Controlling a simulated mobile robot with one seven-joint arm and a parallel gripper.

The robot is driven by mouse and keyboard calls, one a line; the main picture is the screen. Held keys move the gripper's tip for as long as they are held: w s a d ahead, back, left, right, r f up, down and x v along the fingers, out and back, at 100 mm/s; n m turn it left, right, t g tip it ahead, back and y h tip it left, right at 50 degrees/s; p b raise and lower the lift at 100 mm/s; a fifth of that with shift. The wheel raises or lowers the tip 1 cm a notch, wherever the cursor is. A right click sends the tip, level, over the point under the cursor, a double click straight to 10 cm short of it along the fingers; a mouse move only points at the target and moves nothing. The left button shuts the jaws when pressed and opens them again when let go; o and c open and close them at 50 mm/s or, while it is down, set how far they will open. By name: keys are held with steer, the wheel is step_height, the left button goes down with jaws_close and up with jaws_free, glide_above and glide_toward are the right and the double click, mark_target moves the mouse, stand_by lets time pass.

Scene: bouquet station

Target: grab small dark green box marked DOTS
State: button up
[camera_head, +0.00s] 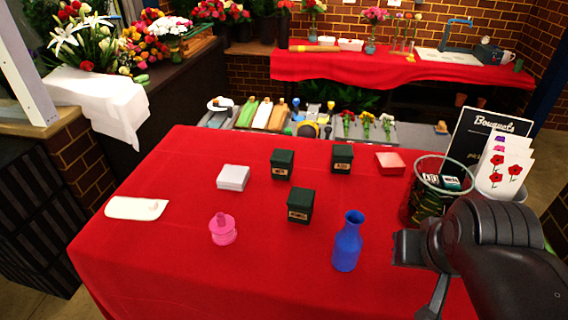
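Three small dark green boxes with pale labels stand on the red-clothed table: a back-left box (282,164), a back-right box (342,158) and a front box (300,205). The lettering is too small for me to tell surely which one reads DOTS. More dark items with pale labels sit inside the clear round container (408,204) at the right. My dark arm comes in from the lower right, and my gripper (418,268) is at the table's right side, right of the blue vase and apart from the three boxes. Its fingertips are not clear, so its opening cannot be told.
A blue vase (347,241) stands between my gripper and the front box. A black sign (478,128) stands behind the container.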

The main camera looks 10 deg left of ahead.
steer(key=shift+o, duration=0.2)
steer(key=o, duration=1)
steer(key=w+a+r, duration=0.2)
steer(key=w, duration=0.3)
steer(key=w+a+r, duration=0.2)
steer(key=w, duration=0.3)
steer(key=g, duration=0.1)
glide_above(283, 163)
steer(key=a, duration=0.1)
step_height(283, 163, down, 9)
steer(key=shift+a+f+m, duration=0.15)
steer(key=shift+f+m, duration=0.05)
steer(key=shift+m, duration=0.1)
steer(key=x, duration=1)
steer(key=shift+d+f, duration=0.2)
